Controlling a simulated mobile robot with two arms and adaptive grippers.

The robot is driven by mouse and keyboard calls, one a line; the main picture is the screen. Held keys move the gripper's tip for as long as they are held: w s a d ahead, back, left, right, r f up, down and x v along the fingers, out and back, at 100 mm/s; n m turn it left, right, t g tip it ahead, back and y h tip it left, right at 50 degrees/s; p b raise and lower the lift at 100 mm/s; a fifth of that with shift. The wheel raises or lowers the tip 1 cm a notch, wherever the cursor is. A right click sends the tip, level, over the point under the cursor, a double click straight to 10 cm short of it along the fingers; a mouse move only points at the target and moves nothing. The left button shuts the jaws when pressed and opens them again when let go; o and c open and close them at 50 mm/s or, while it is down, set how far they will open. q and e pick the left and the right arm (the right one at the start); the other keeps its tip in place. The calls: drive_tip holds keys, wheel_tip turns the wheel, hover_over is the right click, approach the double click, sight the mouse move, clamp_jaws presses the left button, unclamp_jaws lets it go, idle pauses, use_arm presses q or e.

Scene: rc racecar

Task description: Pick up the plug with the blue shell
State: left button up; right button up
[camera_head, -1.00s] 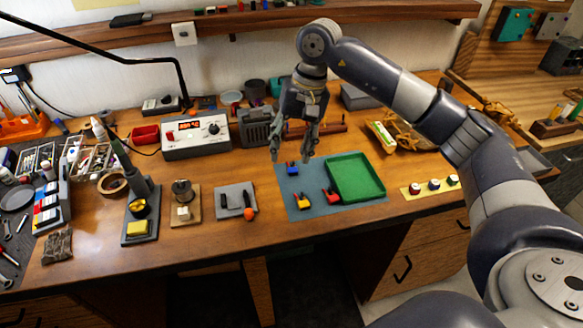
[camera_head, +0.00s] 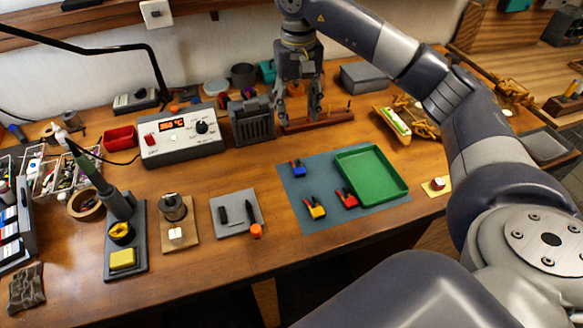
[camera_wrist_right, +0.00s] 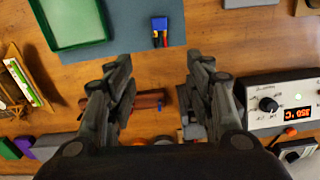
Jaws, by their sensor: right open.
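The blue-shelled plug (camera_head: 298,168) lies on the grey-blue mat (camera_head: 288,205), near its back left corner. It also shows in the right wrist view (camera_wrist_right: 159,23), at the top, with its red and dark leads toward the gripper. My right gripper (camera_head: 297,113) is open and empty. In the head view it hangs behind the plug, apart from it. In the right wrist view the fingers (camera_wrist_right: 158,64) are spread wide, with the plug beyond the gap between them. A yellow plug (camera_head: 316,209) and a red plug (camera_head: 347,199) lie on the mat. My left gripper is out of view.
A green tray (camera_head: 400,192) sits on the mat's right side. A soldering station (camera_head: 182,137), a grey ribbed box (camera_head: 252,120) and a brown rack (camera_head: 335,117) stand behind. A grey pad with small tools (camera_head: 228,210) lies left of the mat. Bare wood surrounds the mat.

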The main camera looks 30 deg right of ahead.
wheel_tip(320, 180, down, 5)
drive_tip(key=b, duration=0.5)
drive_tip(key=p, duration=0.1)
hover_over(297, 164)
drive_tip(key=f, duration=0.5)
drive_tip(key=shift+w, duration=0.2)
drive_tip(key=shift+f, duration=0.65)
drive_tip(key=f+p, duration=0.2)
drive_tip(key=f, duration=0.2)
drive_tip(key=shift+s, duration=0.2)
drive_tip(key=shift+w+f, duration=0.1)
drive_tip(key=shift+f, duration=0.35)
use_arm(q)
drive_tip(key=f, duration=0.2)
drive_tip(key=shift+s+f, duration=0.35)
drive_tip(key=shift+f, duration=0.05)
use_arm(e)
drive_tip(key=c, duration=0.9)
